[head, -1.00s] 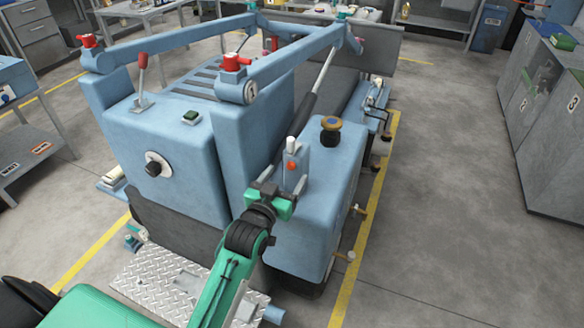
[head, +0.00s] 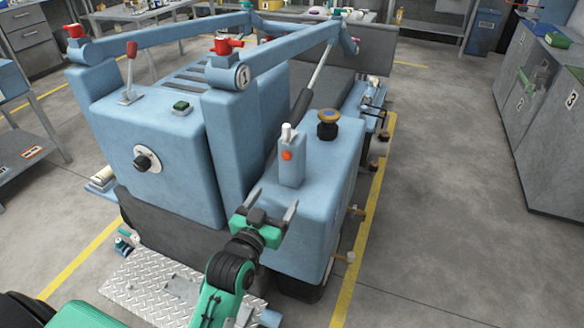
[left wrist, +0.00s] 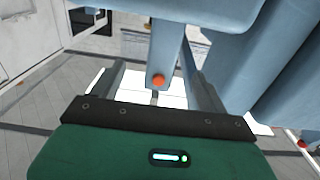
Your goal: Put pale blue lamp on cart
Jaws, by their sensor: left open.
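A pale blue upright box (head: 292,170) with an orange dot on its face and a white knob on top stands on the pale blue machine's right-hand block (head: 325,190). It may be the lamp. My left gripper (head: 275,198) is open and empty, in front of and below this box in the head view. In the left wrist view, a pale blue part with an orange dot (left wrist: 158,80) shows between the spread fingers (left wrist: 160,70). I cannot tell whether they touch it. No separate cart is clearly identifiable. My right gripper is not in view.
A black knob with a yellow rim (head: 327,122) stands behind the box. The machine's thick blue arms (head: 150,42) rise to the left. Grey numbered cabinets (head: 545,130) stand at right. Open floor (head: 440,190) lies between them and the machine.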

